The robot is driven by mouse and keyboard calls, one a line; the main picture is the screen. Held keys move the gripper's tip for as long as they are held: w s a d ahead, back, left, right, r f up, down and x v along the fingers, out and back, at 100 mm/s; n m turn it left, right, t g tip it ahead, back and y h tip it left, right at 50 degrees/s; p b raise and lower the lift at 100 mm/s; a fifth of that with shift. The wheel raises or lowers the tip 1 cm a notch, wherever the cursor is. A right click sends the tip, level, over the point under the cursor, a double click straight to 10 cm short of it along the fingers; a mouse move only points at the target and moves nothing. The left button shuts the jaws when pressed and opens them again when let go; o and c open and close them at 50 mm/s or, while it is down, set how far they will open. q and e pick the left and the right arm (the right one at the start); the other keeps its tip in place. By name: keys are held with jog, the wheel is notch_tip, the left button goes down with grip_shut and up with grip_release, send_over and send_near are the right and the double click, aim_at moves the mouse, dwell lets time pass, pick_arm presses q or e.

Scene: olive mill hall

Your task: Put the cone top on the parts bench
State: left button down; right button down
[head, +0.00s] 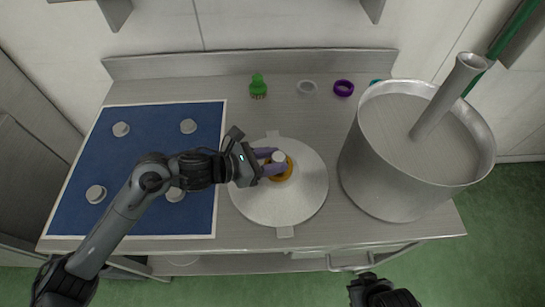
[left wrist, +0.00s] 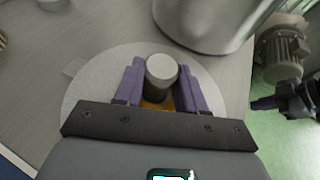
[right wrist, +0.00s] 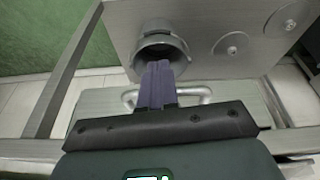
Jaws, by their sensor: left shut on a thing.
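The cone top appears to be the pale round disc (head: 302,199) with an orange-yellow collar and an upright grey knob (head: 278,157) at its middle. It lies on the metal bench (head: 330,235). My left gripper (head: 272,163) is shut on the knob, with a purple finger on each side. In the left wrist view the knob (left wrist: 161,70) stands between the fingers above the disc (left wrist: 95,90). My right gripper (head: 368,284) is empty at the front, low in the head view. Its purple fingers (right wrist: 157,85) are together in the right wrist view.
A blue mat (head: 150,150) with several grey round pieces covers the bench's left. A large metal pot (head: 385,170) with a leaning tube (head: 450,95) stands right of the disc.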

pick_arm(q)
jog(key=shift+r, duration=0.15)
jog(key=c, duration=1.1)
grip_release()
jog(key=shift+f, duration=0.25)
jog(key=o, duration=0.5)
jog(key=shift+c, duration=0.2)
jog(key=shift+r, duration=0.1)
jog(key=shift+a+r, duration=0.1)
jog(key=v, duration=1.2)
jog(key=shift+p, duration=0.3)
